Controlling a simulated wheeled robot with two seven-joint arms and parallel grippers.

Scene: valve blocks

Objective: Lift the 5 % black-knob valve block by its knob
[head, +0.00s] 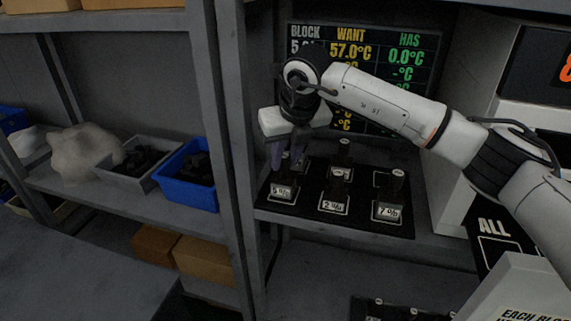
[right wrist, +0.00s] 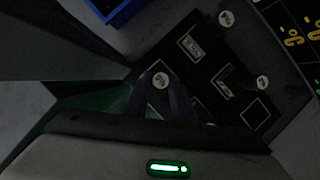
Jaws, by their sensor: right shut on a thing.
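The 5 % valve block (head: 283,191) is at the front left of a black mat (head: 300,222), with its pale label facing forward. My right gripper (head: 287,158) reaches down over it, with its fingers shut around its knob. The knob is mostly hidden in the head view. In the right wrist view, the knob's round pale top (right wrist: 161,81) shows between the fingertips of the right gripper (right wrist: 160,98). I cannot tell whether the block is clear of the mat. My left gripper is not in view.
The 2 % block (head: 332,205) and the 7 % block (head: 387,212) stand to the right on the mat, with another knob (head: 345,144) behind. A board (head: 365,60) stands at the back. A shelf post (head: 228,150), a blue bin (head: 187,176) and a grey bin (head: 138,166) are at left.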

